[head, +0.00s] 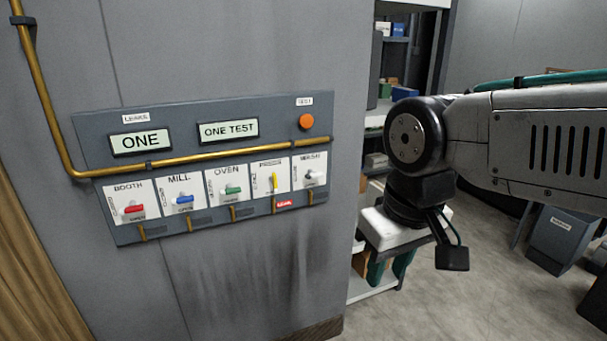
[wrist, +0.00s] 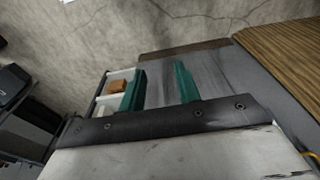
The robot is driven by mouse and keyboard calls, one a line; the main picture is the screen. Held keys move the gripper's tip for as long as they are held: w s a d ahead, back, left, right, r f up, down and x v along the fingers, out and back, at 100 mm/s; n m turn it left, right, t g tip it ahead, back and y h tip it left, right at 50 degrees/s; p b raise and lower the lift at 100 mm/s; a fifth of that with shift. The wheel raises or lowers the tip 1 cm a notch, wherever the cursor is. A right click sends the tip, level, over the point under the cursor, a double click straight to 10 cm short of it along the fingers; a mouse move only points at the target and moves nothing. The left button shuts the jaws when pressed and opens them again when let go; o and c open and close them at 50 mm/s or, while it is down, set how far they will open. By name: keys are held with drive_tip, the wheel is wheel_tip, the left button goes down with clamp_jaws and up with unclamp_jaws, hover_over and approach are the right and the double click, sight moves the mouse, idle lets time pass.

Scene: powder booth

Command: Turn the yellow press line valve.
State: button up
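The yellow press line valve (head: 274,182) is on a white plate, fourth from the left in the row on the grey wall panel (head: 95,128). Its handle stands upright, while the red, blue and green handles lie level. A small red tag (head: 284,205) is below its plate. My gripper (head: 390,270) hangs pointing down to the right of the panel, well apart from the valve. Its green fingers also show in the wrist view (wrist: 160,78), spread with an empty gap between them. The valve does not show in the wrist view.
Red (head: 134,209), blue (head: 185,199), green (head: 233,190) and grey (head: 313,176) valves share the row. A brass pipe (head: 220,154) crosses above them. An orange button (head: 306,121) is at upper right. A shelf (head: 372,290) stands behind my gripper.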

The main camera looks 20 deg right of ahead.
drive_tip(key=w+f+t, duration=0.2)
drive_tip(key=w+t, duration=0.2)
drive_tip(key=w, duration=1)
drive_tip(key=w+f+t, duration=0.3)
drive_tip(key=w+t, duration=0.1)
drive_tip(key=w, duration=1.1)
drive_tip(key=t, duration=0.8)
approach(276, 183)
drive_tip(key=w, duration=0.3)
drive_tip(key=shift+w+f, duration=0.2)
drive_tip(key=shift+w, duration=3.85)
clamp_jaws()
